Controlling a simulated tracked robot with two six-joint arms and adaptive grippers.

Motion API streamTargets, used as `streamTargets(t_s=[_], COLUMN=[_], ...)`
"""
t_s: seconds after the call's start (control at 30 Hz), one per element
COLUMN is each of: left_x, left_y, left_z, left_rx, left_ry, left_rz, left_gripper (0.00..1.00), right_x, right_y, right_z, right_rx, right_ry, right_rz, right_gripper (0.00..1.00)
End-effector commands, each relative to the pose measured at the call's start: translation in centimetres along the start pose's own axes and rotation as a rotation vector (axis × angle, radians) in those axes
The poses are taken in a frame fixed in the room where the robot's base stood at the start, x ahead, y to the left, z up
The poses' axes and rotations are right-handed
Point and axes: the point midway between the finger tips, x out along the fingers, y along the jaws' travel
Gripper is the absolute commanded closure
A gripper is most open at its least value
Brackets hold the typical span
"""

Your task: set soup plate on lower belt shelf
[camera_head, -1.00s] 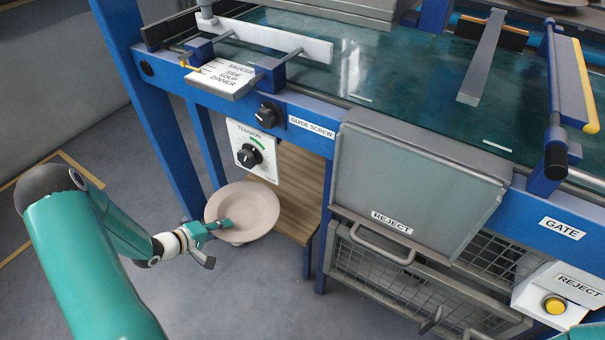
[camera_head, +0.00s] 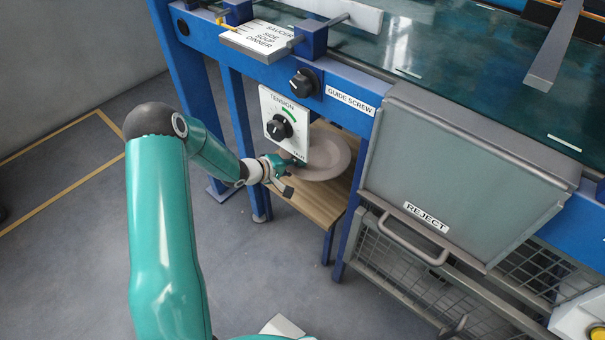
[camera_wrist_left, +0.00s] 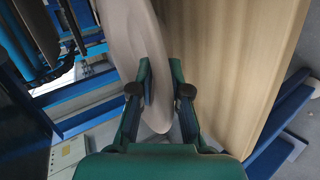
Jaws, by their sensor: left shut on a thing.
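The soup plate (camera_head: 325,160) is pinkish-beige and round. In the head view it is under the blue belt frame, over the wooden lower shelf (camera_head: 318,205), and the tension panel hides part of it. My left gripper (camera_head: 290,165) is shut on the plate's near left rim. In the left wrist view the plate (camera_wrist_left: 140,50) runs between the fingers of my left gripper (camera_wrist_left: 160,92), and the wooden shelf (camera_wrist_left: 235,60) lies beside it. I cannot tell whether the plate touches the shelf. My right gripper is not in view.
The tension panel (camera_head: 284,124) with its black knob hangs just above the plate. A blue leg (camera_head: 240,130) stands left of the shelf. The grey reject box (camera_head: 460,180) and wire basket (camera_head: 425,290) are to the right. The floor at left is clear.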

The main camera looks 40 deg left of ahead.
Motion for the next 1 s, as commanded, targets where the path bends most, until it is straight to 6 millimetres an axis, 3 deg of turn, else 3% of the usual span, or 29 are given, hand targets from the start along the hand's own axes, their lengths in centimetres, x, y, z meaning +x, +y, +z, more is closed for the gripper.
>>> streamTargets(t_s=[0.33,0.5,0.8,0.83,0.97,1.0], left_x=[2.4,3.8,3.9,3.9,3.9,3.9], left_y=[1.5,-1.3,-1.6,-1.8,-1.8,-1.8], left_z=[-0.1,0.1,0.1,0.2,0.2,0.2], left_rx=[0.004,-0.001,0.001,-0.001,-0.001,-0.001], left_ry=[0.0,0.001,0.001,0.0,0.0,0.0], left_rz=[0.007,0.004,0.003,-0.003,-0.002,-0.002], left_gripper=[1.0,1.0,1.0,0.81,0.59,0.59], right_x=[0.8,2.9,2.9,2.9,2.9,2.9], right_y=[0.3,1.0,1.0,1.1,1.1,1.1], right_z=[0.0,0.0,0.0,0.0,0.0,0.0], right_rx=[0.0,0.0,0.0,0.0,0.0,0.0], right_ry=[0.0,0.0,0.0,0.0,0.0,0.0], right_rz=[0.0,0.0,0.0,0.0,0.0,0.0], right_gripper=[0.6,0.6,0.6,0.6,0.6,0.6])
